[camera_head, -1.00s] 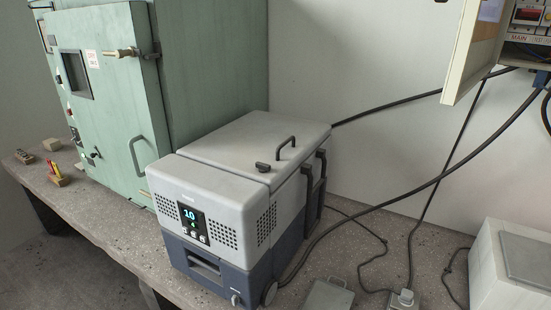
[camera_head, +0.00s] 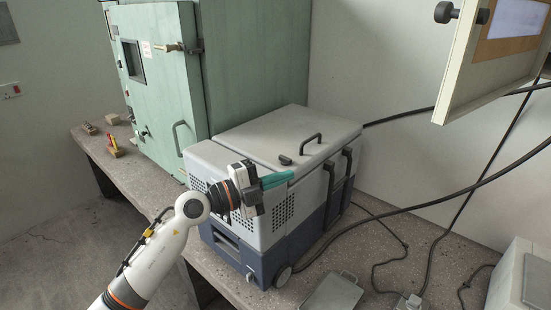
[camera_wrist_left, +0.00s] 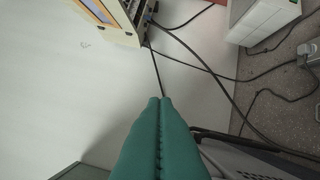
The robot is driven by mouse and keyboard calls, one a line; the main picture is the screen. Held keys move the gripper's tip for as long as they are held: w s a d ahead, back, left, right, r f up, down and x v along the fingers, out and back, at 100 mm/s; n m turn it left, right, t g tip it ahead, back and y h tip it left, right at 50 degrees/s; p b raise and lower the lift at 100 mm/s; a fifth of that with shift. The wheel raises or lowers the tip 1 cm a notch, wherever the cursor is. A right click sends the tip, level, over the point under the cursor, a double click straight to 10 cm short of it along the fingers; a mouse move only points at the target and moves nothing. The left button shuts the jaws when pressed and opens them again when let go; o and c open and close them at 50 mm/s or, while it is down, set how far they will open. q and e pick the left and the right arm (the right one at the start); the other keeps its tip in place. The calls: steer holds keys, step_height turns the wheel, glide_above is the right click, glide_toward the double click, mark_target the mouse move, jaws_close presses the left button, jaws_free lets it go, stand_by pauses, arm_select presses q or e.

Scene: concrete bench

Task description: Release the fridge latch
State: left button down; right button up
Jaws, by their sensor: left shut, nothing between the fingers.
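The portable fridge (camera_head: 232,148) stands on the bench, with a grey body, dark blue base and a flat grey lid (camera_head: 320,128). The lid has a dark handle (camera_head: 312,138) and a small dark latch (camera_head: 285,160) near its front edge. My left gripper (camera_head: 290,174) is shut and empty, its teal fingers pointing right, close to the latch in the head view. Whether they touch the fridge I cannot tell. The shut fingers also fill the lower middle of the left wrist view (camera_wrist_left: 160,102). My arm hides the fridge's front display. My right gripper is not in view.
A green cabinet (camera_head: 165,85) stands behind the fridge on the left. Small wooden-based items (camera_head: 115,150) lie on the bench (camera_head: 115,172) at left. Cables, a grey plate (camera_head: 333,295) and a white box (camera_head: 510,280) are on the right. An open panel door (camera_head: 480,70) hangs upper right.

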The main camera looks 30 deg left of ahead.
arm_select(q)
steer(key=a+n+g+y, duration=0.2)
steer(key=a+g+y, duration=0.2)
steer(key=a+y, duration=0.4)
steer(key=a, duration=0.4)
steer(key=shift+w+a+f, duration=0.15)
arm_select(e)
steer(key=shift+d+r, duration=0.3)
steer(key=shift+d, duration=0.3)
